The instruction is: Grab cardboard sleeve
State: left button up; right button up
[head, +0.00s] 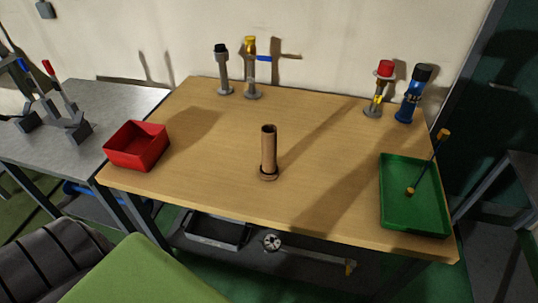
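The cardboard sleeve (268,150) is a brown, open-topped tube standing upright near the middle of the wooden table (225,185). Its lower end sits in or on a dark ring-like base (269,174); I cannot tell how they join. Nothing touches the sleeve from the sides. Neither of my grippers shows in the head view.
A red bin (136,146) sits at the table's left edge. A green tray (415,225) with a yellow-ended rod (428,160) is at the right. Taps (223,72) and valves (408,95) line the back. The table around the sleeve is clear.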

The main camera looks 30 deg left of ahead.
aim_at(269, 170)
jog(key=i+l+u, duration=0.1)
jog(key=l+u, duration=0.15)
jog(key=i+l+u, duration=0.1)
jog(key=l+u, duration=0.15)
jog(key=l, duration=0.2)
jog(key=l+u, duration=0.25)
jog(key=i+l, duration=0.05)
jog(key=l, duration=0.05)
